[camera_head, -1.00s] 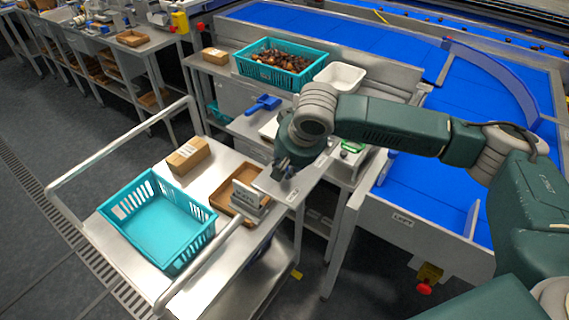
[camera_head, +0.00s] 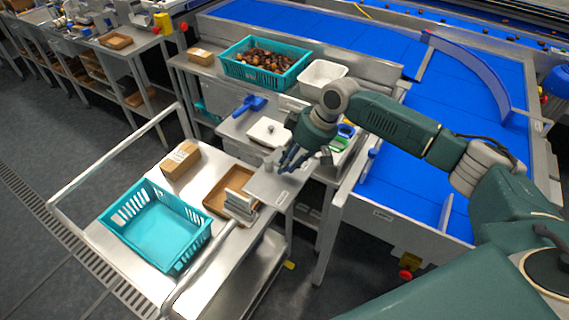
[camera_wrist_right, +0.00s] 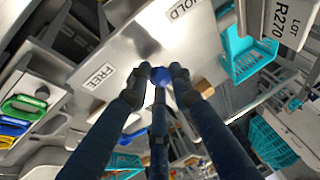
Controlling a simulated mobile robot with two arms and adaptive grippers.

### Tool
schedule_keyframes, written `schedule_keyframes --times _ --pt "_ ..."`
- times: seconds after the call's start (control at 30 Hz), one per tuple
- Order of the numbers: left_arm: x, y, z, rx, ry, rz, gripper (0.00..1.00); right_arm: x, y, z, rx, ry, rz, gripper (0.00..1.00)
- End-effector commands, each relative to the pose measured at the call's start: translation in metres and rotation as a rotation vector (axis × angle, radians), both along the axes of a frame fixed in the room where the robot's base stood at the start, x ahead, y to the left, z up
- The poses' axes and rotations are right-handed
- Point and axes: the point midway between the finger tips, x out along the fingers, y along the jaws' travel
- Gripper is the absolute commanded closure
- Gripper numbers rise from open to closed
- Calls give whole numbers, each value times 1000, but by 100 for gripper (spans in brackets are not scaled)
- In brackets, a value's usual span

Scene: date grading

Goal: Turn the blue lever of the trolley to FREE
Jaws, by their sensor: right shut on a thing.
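The trolley (camera_head: 207,174) stands at the left of the head view, with a bare metal plate (camera_head: 262,187) at its right end. In the right wrist view the plate (camera_wrist_right: 140,45) carries a HOLD label (camera_wrist_right: 185,9) at the top and a FREE label (camera_wrist_right: 100,76) at the left. The lever's blue knob (camera_wrist_right: 161,77) lies between the fingertips of my right gripper (camera_wrist_right: 157,73), which also shows over the plate in the head view (camera_head: 287,163). That gripper is shut on the knob. The fingers hide the lever's arm, so its exact setting is unclear. My left gripper is out of view.
On the trolley are an empty turquoise crate (camera_head: 197,243), a cardboard box (camera_head: 181,160), a brown tray (camera_head: 214,200) and a grey block-like stand (camera_head: 240,203). A side table with a white-lidded tub (camera_head: 266,132) and a blue scoop (camera_head: 250,104) stands behind. A blue conveyor (camera_head: 425,165) lies right.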

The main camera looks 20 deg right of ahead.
Motion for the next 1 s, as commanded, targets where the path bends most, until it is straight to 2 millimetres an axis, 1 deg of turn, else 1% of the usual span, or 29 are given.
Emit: schedule_keyframes --times 0.03,0.27,0.6,0.8,1.0 --pt "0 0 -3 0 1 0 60 5 1 2 8 -7 43 100" --pt "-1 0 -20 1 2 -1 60 16 -6 0 8 -9 263 100" --pt "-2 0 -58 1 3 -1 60 32 -11 -2 9 -11 573 100" --pt "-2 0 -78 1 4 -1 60 39 -13 -1 8 -10 712 100" --pt "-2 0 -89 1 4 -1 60 43 -14 1 6 -10 798 100"
